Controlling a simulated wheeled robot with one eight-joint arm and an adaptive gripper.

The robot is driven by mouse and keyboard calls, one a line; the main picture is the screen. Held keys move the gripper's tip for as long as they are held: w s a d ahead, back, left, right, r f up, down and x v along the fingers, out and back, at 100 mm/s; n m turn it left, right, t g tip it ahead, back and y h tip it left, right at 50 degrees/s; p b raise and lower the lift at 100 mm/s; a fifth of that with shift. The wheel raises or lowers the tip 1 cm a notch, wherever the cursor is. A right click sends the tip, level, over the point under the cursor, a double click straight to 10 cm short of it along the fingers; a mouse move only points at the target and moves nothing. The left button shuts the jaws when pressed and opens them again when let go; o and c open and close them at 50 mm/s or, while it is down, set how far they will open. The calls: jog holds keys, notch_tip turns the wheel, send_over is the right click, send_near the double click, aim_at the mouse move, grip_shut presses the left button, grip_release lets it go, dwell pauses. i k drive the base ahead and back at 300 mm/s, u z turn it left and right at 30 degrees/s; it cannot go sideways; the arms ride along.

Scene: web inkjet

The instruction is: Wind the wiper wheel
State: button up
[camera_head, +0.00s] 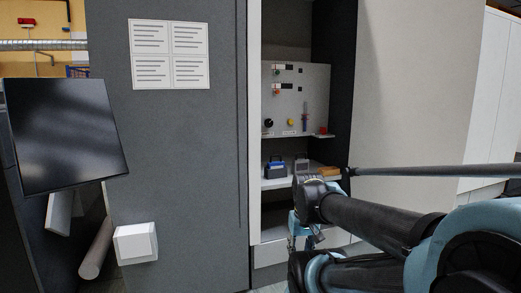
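A light grey control panel (312,87) stands inside an open bay of the machine. It carries a round black knob (268,123), a yellow button (290,122), a red button (323,130) and small dark displays. I cannot tell for certain which part is the wiper wheel; the black knob is the most wheel-like part in view. My arm reaches in from the lower right, and its end with my gripper (314,238) is in front of the bay, below the panel and apart from it. The fingers are small and partly hidden, so their opening is unclear.
A shelf below the panel holds a blue-and-black box (275,169) and an orange-brown block (328,171). A grey cabinet wall (190,150) with a paper notice (169,54) and a white box (136,242) stands left. A dark monitor (67,133) is further left. A pale panel (405,85) bounds the right.

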aim_at(269, 123)
jog(key=z, duration=0.05)
jog(key=k, duration=1.2)
jog(key=u, duration=0.45)
jog(key=i, duration=0.95)
jog(key=z, duration=0.45)
jog(key=i, duration=0.75)
jog(key=z, duration=0.6)
